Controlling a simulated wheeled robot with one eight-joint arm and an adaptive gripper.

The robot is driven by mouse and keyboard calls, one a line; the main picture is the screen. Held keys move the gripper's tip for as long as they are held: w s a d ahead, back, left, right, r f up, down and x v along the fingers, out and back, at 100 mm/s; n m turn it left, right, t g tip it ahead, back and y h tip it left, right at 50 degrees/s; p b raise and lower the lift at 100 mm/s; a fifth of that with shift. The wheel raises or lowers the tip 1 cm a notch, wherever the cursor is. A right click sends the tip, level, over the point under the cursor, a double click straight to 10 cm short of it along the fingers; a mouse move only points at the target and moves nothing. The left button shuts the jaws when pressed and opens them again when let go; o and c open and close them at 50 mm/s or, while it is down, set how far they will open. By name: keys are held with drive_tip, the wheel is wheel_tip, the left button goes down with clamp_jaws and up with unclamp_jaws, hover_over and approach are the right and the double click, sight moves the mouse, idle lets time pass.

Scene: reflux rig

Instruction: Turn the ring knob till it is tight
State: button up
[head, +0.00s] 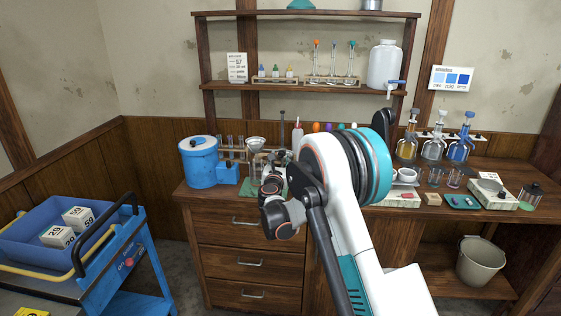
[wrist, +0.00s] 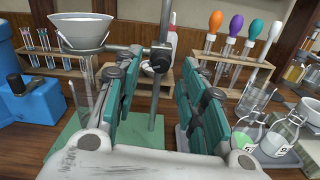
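The ring stand has a dark upright rod (wrist: 157,110) on a green base (wrist: 76,148). A ring on it carries a pale funnel (wrist: 82,32), above a glass tube. A dark clamp (wrist: 160,55) joins the ring to the rod, and a small light-ended knob (wrist: 148,68) shows beside it. My gripper (wrist: 160,62) is open, its teal-padded fingers apart on either side of the rod and knob. I cannot tell whether a finger touches the knob. In the head view my gripper (head: 272,181) is in front of the stand, and the funnel (head: 255,144) shows above it.
A blue container (head: 198,163) stands left of the stand. A rack with coloured droppers (wrist: 232,68) is behind, right. Glass flasks (wrist: 280,137) stand close by the right finger. Bench drawers (head: 248,235) are below; a blue cart (head: 125,262) is at left.

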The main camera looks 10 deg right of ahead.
sight(281, 156)
drive_tip(key=shift+x, duration=1.55)
clamp_jaws()
